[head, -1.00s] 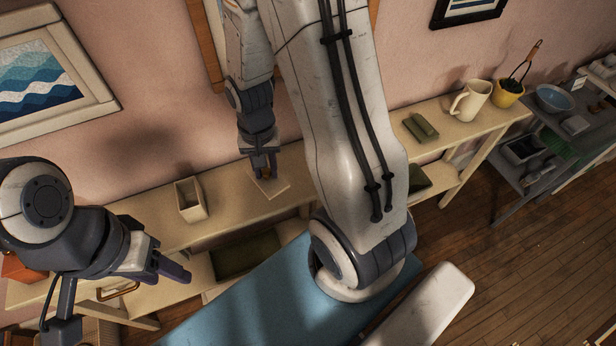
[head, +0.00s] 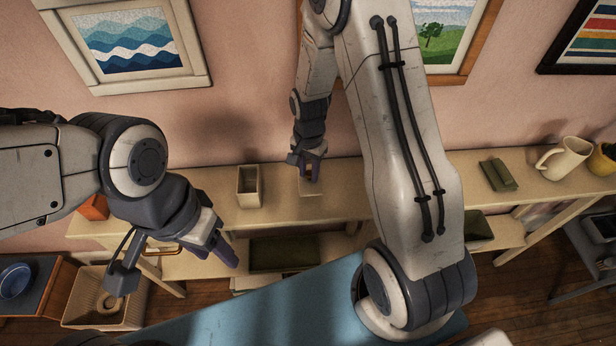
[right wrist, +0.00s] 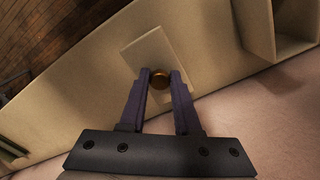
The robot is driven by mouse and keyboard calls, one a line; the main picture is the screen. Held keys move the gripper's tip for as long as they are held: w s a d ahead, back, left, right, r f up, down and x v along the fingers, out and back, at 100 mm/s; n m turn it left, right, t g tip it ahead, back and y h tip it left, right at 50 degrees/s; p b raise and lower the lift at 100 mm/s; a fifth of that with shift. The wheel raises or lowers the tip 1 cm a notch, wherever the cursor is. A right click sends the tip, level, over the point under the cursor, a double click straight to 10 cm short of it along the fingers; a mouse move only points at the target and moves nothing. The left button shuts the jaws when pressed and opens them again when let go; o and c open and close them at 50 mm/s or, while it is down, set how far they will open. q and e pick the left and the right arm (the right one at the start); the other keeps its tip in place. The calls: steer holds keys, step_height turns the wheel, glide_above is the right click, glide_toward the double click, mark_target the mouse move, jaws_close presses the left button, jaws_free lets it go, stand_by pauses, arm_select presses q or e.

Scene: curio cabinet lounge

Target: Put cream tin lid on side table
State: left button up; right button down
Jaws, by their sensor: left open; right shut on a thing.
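The cream tin lid (head: 311,187) is a pale square plate with a round brass-brown knob. It is at the long cream console, and the head view does not settle whether it touches the top. My right gripper (head: 308,172) is shut on its knob; the right wrist view shows the knob between the fingertips (right wrist: 160,77) and the lid plate (right wrist: 152,52) beyond. An open cream square tin (head: 248,199) stands left of it. My left gripper (head: 228,252) is open and empty in front of the console. A small dark-topped table (head: 42,297), possibly the side table, is at lower left.
A blue bowl (head: 15,280) sits on the small table. A basket (head: 84,312) stands beside it. The console (head: 340,203) also bears a green block (head: 497,175), a cream mug (head: 563,158) and a yellow pot (head: 604,160). A blue surface (head: 290,305) lies in front.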

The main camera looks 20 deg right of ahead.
mark_target(307, 180)
steer(key=shift+w+f, duration=0.2)
steer(key=shift+w, duration=0.1)
step_height(307, 180, down, 4)
steer(key=shift+a+r+p, duration=0.1)
steer(key=shift+p, duration=0.35)
steer(key=shift+f, duration=0.2)
steer(key=shift+f, duration=0.15)
steer(key=c, duration=0.6)
jaws_free()
